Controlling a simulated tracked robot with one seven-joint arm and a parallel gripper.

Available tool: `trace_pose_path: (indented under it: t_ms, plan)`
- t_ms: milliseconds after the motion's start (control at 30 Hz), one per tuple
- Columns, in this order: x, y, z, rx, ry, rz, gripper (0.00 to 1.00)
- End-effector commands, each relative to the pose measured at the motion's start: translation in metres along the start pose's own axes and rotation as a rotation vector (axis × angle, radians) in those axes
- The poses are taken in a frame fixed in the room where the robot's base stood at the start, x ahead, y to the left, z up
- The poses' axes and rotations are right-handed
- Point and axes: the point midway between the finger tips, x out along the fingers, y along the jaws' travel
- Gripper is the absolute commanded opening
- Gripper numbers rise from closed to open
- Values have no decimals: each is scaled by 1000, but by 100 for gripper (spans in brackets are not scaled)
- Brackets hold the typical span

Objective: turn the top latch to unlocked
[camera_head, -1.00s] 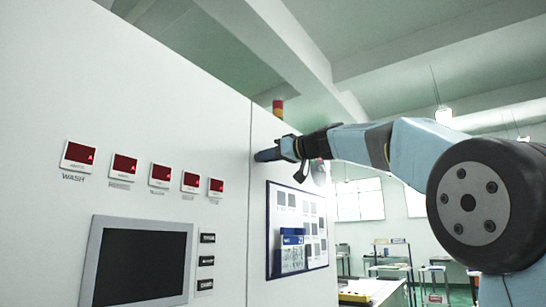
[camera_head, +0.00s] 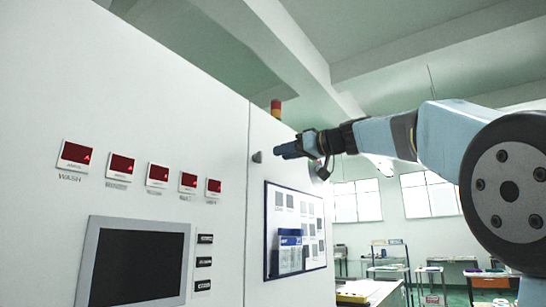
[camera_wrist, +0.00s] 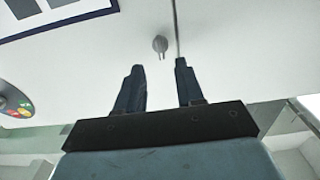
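The top latch (camera_head: 257,157) is a small grey knob on the white cabinet front, right beside the vertical door seam. It also shows in the wrist view as a grey knob (camera_wrist: 160,44), with a short narrow part pointing toward my gripper. I cannot tell from its look whether it is locked or unlocked. My gripper (camera_wrist: 158,70) is open and empty, its two dark fingers apart and pointed at the panel. In the head view my gripper (camera_head: 281,151) is just right of the latch, with a small gap between them.
A framed notice board (camera_head: 295,232) hangs below the latch. Left of the seam are several red displays (camera_head: 122,165) and a dark screen (camera_head: 138,262). A signal light (camera_head: 276,108) stands above the cabinet.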

Motion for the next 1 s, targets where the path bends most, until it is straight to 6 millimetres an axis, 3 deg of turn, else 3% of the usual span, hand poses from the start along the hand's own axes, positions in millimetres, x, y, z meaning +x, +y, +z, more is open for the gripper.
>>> trace_pose_path:
  t_ms: [200, 400, 1000]
  plan:
    - [-39, -1, 0, 0, 1, 0, 37]
    - [-58, 0, 1, 0, 0, -1, 37]
    - [-63, 0, 1, 0, 0, -2, 37]
